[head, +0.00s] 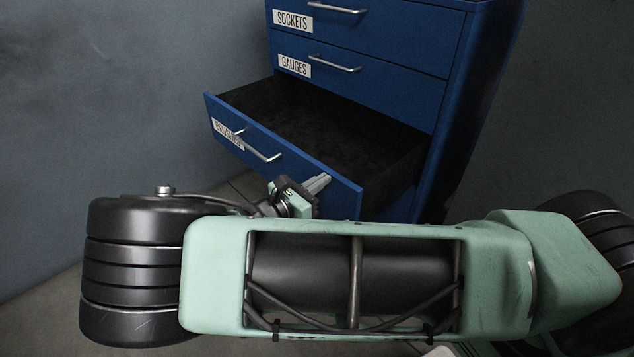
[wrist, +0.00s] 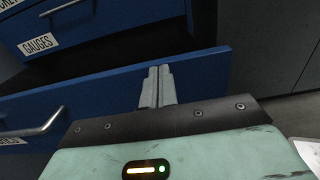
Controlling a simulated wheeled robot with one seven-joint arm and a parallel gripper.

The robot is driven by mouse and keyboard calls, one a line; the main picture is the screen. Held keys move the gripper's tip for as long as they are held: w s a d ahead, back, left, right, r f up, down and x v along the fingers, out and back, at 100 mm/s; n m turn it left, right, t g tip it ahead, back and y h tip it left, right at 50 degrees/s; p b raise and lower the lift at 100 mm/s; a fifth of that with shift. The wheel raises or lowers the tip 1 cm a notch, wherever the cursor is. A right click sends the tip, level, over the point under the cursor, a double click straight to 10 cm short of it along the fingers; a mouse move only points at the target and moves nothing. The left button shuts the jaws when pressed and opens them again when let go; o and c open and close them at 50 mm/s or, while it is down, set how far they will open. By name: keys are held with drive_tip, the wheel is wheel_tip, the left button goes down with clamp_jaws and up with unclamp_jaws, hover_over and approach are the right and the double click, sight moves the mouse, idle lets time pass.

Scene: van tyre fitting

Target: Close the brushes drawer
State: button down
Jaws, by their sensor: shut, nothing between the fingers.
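The brushes drawer (head: 285,158) is blue and stands pulled out of the cabinet, with its dark inside empty where it shows. Its label is partly covered by its metal handle (head: 262,153). In the wrist view the drawer front (wrist: 205,72) runs across the picture, with its handle (wrist: 38,130) at the left. My gripper (head: 318,183) is shut and empty at the right part of the drawer front, right of the handle. Its fingers also show in the wrist view (wrist: 157,86), overlapping the front. I cannot tell whether they touch it.
The blue cabinet (head: 452,110) holds the sockets drawer (head: 385,25) and the gauges drawer (head: 400,80), both shut, above the open one. A grey wall (head: 130,90) stands at the left. My arm hides much of the floor in front.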

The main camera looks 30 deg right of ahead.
drive_tip(key=p+x, duration=0.7)
drive_tip(key=x, duration=2.1)
drive_tip(key=shift+a+f, duration=0.1)
